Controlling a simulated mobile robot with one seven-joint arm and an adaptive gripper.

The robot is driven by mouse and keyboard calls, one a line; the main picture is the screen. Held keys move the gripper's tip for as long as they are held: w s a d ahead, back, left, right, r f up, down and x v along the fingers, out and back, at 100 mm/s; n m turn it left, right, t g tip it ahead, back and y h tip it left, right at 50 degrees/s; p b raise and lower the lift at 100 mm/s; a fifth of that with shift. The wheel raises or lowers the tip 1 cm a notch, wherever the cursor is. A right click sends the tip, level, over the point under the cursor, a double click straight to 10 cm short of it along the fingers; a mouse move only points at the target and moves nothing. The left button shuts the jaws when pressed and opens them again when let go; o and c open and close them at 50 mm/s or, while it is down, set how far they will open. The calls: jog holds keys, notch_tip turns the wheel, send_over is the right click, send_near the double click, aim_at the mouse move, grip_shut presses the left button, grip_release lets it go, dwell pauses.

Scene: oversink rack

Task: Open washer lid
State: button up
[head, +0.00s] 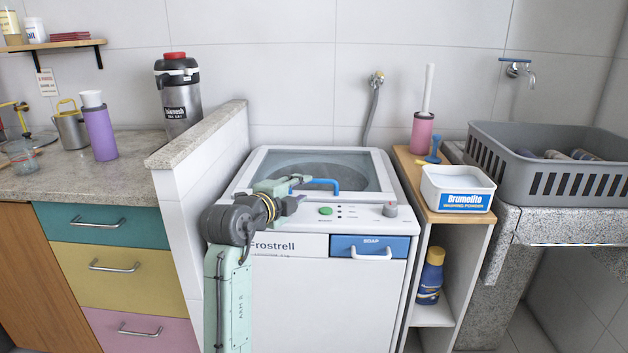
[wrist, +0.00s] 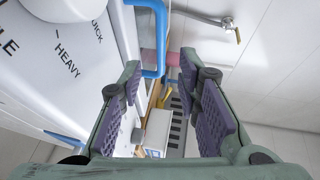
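The white washer (head: 290,250) stands in the middle of the head view. Its lid (head: 372,175), a white frame around a dark window, lies flat and looks shut. A blue handle (head: 325,182) sticks up at the lid's front edge. My gripper (head: 298,184) is over the front left of the washer top, just left of the handle. In the wrist view my gripper (wrist: 166,100) is open, with nothing between its purple pads. The blue handle (wrist: 158,35) shows there at the upper left, beyond the left fingertip. I cannot tell whether they touch.
A green button (head: 325,211) and a grey knob (head: 390,209) sit on the front panel, above the blue soap drawer (head: 370,247). A low stone-topped wall (head: 200,133) borders the washer's left. A shelf with a washing powder box (head: 457,188) stands right. Free space lies above the lid.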

aim_at(313, 182)
jog(key=p+x, duration=0.1)
jog(key=x, duration=0.7)
jog(key=shift+w+d+p, duration=0.1)
jog(key=shift+w+p, duration=0.25)
jog(key=shift+p, duration=0.05)
jog(key=shift+c, duration=0.5)
grip_shut()
